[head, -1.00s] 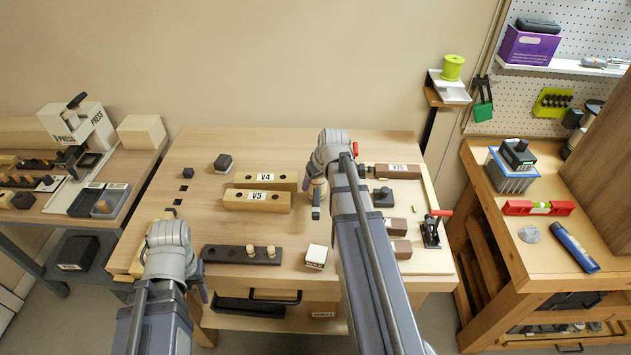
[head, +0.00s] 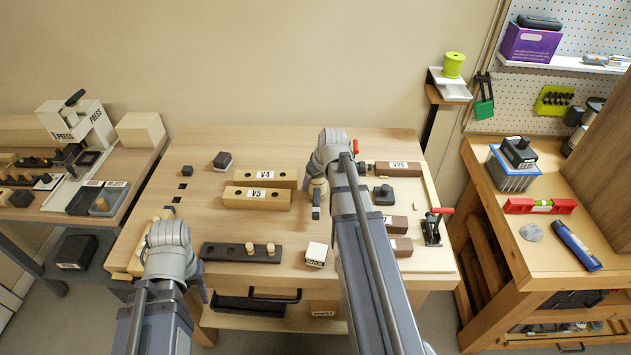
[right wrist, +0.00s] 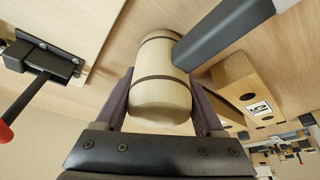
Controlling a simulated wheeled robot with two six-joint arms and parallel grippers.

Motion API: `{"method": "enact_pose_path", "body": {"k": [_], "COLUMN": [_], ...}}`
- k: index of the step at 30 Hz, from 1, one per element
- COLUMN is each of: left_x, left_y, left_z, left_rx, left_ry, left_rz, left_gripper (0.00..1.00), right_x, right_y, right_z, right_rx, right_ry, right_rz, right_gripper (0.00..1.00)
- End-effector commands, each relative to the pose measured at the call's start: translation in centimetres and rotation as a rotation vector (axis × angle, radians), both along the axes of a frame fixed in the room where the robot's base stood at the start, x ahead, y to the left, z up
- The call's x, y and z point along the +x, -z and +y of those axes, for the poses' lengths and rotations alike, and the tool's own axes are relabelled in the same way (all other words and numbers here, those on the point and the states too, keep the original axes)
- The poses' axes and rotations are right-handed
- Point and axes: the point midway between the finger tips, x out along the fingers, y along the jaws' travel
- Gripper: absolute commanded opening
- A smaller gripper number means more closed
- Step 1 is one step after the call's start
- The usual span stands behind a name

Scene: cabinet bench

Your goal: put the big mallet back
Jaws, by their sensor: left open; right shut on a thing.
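The big mallet shows in the right wrist view as a pale wooden barrel head (right wrist: 160,85) with dark bands and a thick dark grey handle (right wrist: 225,35) running to the upper right. My right gripper (right wrist: 160,108) is shut on the head, with a finger on each side. In the head view my right gripper (head: 318,195) is over the middle of the bench, and my arm hides most of the mallet. I cannot tell whether the mallet touches the bench top. My left gripper (head: 172,262) is open at the bench's front left, its jaws mostly hidden by my wrist.
Wooden blocks V4 (head: 265,178) and V5 (head: 256,198) lie left of the right gripper. A dark peg strip (head: 228,252) and a white-topped cube (head: 316,255) are near the front edge. A red-handled clamp (head: 433,228) stands at right. The back middle is clear.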

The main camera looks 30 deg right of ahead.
Motion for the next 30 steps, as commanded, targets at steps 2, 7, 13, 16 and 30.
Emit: {"method": "enact_pose_path", "body": {"k": [2, 7, 13, 16, 30], "left_x": [0.00, 0.00, 0.00, 0.01, 0.00], "left_y": [0.30, 0.25, 0.25, 0.25, -0.50], "left_z": [0.00, 0.01, 0.01, 0.00, 0.00], "left_rx": [0.000, 0.000, 0.000, 0.000, 0.000], "left_ry": [0.000, 0.000, 0.000, 0.000, 0.000], "left_rz": [0.000, 0.000, 0.000, 0.000, 0.000], "left_gripper": [0.50, 0.50, 0.50, 0.50, 0.50], "right_x": [0.01, 0.00, 0.00, 0.00, -0.24], "right_y": [0.30, 0.25, 0.26, 0.26, -0.51], "right_z": [0.00, 0.00, 0.00, 0.00, 0.00], "right_rx": [0.000, 0.000, 0.000, 0.000, 0.000], "right_ry": [0.000, 0.000, 0.000, 0.000, 0.000], "right_rz": [0.000, 0.000, 0.000, 0.000, 0.000], "right_gripper": [0.00, 0.77, 1.00, 1.00, 1.00]}}
